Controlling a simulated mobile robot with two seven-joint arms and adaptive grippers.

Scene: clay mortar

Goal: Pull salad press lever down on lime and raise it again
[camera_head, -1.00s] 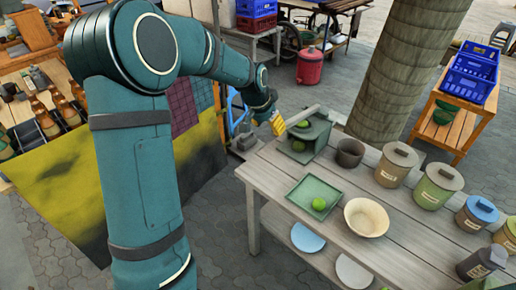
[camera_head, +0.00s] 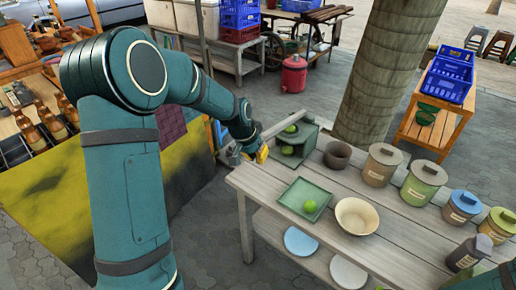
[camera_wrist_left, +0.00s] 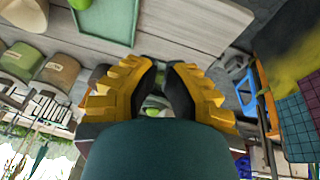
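The salad press is a dark green box (camera_head: 306,146) at the far left end of the wooden table. One lime (camera_head: 291,129) shows at its top and another lime (camera_head: 287,150) in its open front. A pale grey lever (camera_head: 283,122) slants over the press. My left gripper (camera_head: 262,154) has yellow fingers and is just left of the press, below the lever's near end. In the left wrist view its fingers (camera_wrist_left: 166,72) stand apart with a narrow gap, and greenish shapes show through it. Whether it touches the lever is unclear. My right gripper is not in view.
A green tray (camera_head: 292,207) with a lime (camera_head: 310,206), a cream bowl (camera_head: 357,217) and a dark pot (camera_head: 338,155) stand on the table (camera_head: 262,188). Several lidded canisters line its far right side. A tree trunk (camera_head: 385,75) rises behind the press.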

